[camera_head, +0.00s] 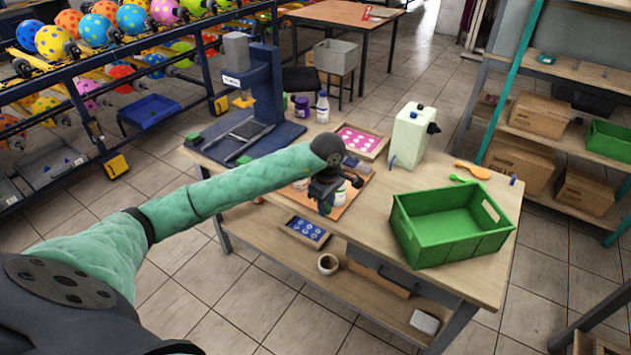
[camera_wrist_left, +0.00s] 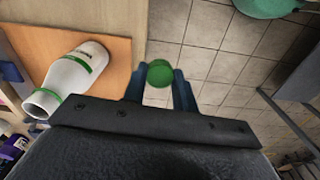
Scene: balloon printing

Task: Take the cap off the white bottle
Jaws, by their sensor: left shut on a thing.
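My left gripper (camera_wrist_left: 159,88) is shut on a small round green cap (camera_wrist_left: 159,73), white below, held apart from the bottle. In the head view the left gripper (camera_head: 326,200) is over the table's front edge by the orange board, and its wrist partly hides the small white containers there. My right gripper is not in view.
A green crate (camera_head: 455,250) stands on the table (camera_head: 368,232) to the right. A white-green canister (camera_head: 409,136), a pink-dotted tray (camera_head: 362,141) and a blue press (camera_head: 262,85) stand behind.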

